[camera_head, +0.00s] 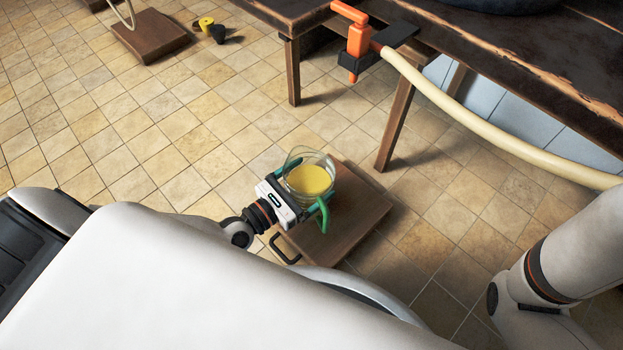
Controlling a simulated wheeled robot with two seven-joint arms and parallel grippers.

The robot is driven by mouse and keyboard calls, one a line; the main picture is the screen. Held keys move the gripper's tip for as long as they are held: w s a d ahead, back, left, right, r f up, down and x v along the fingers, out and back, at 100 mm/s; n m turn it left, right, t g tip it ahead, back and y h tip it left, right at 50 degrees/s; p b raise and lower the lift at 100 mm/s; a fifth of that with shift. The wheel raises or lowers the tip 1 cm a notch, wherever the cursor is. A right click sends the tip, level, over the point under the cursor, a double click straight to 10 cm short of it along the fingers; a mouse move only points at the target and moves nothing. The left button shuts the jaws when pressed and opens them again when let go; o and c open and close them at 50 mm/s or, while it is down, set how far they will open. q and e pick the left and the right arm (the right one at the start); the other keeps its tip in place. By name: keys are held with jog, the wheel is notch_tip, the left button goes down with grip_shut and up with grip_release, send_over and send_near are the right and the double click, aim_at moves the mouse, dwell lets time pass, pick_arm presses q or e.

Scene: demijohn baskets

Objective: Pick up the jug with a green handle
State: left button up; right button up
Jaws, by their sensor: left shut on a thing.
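The glass jug (311,181) holds yellow liquid and sits at the low wooden stand (363,218) near the bottom middle of the head view. A green handle (324,216) shows on its lower right side. My left gripper (302,188) comes in from the left and is shut on the jug. Its body covers the jug's left side, and the exact contact of the fingers is hard to make out. I cannot tell whether the jug's base touches the stand. My right arm shows at the right edge, but its gripper is out of view.
A dark wooden table (500,55) spans the upper right, with legs close behind the stand. An orange tap (359,45) with a cream hose (480,125) is at its edge. Another low stand (150,36) and a yellow object (206,22) are at the upper left. Tiled floor between is clear.

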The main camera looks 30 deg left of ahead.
pick_arm(q)
jog(key=shift+s+a+r, duration=0.4)
jog(key=shift+s+a, duration=0.4)
